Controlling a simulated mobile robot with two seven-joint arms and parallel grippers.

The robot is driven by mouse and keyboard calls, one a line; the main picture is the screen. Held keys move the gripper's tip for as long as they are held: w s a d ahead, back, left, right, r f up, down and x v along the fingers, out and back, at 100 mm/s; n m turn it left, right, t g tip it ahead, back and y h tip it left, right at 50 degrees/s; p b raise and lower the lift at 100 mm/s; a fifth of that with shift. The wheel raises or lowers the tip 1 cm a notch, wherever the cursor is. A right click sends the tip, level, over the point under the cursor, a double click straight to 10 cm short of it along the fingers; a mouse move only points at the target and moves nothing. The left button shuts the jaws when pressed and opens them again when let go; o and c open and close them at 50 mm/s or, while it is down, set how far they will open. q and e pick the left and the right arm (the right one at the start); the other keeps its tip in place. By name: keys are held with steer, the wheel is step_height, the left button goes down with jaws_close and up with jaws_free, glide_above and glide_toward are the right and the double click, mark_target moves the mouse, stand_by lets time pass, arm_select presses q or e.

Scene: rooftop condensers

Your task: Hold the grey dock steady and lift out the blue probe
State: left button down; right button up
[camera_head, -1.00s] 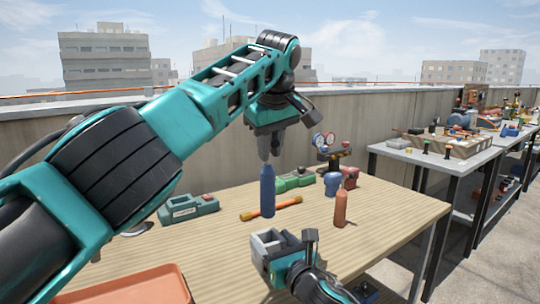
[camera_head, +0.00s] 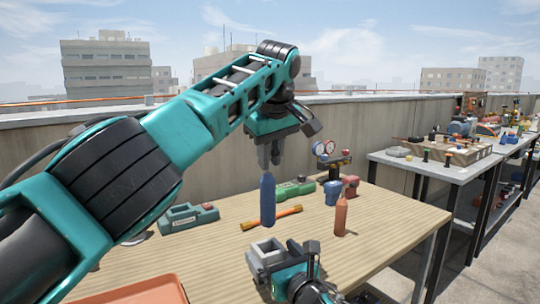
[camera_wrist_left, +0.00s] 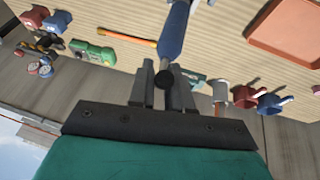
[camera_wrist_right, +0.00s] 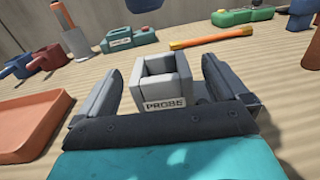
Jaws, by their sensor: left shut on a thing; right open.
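The blue probe (camera_head: 267,200) hangs upright under my left gripper (camera_head: 269,160), which is shut on its top end. The probe also shows in the left wrist view (camera_wrist_left: 173,32), and its lower end is at the top of the right wrist view (camera_wrist_right: 145,5). The grey dock (camera_head: 262,256) stands on the table below the probe, clear of it. In the right wrist view the dock (camera_wrist_right: 160,90) is an empty square holder labelled PROBE. My right gripper (camera_wrist_right: 163,80) is open, with a finger on either side of the dock and gaps showing.
An orange tray (camera_head: 135,292) lies at the table's front left. A green-grey case (camera_head: 188,217), an orange-handled rod (camera_head: 272,218), a green tool (camera_head: 295,188), a gauge set (camera_head: 330,155) and a red-brown bottle (camera_head: 341,214) stand around. Bare wood lies between them.

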arm_select(q)
step_height(320, 180, up, 4)
steer(key=p, duration=0.3)
arm_select(e)
steer(key=v, duration=0.8)
steer(key=shift+s+d, duration=0.15)
steer(key=shift+s, duration=0.1)
steer(key=shift+f, duration=0.1)
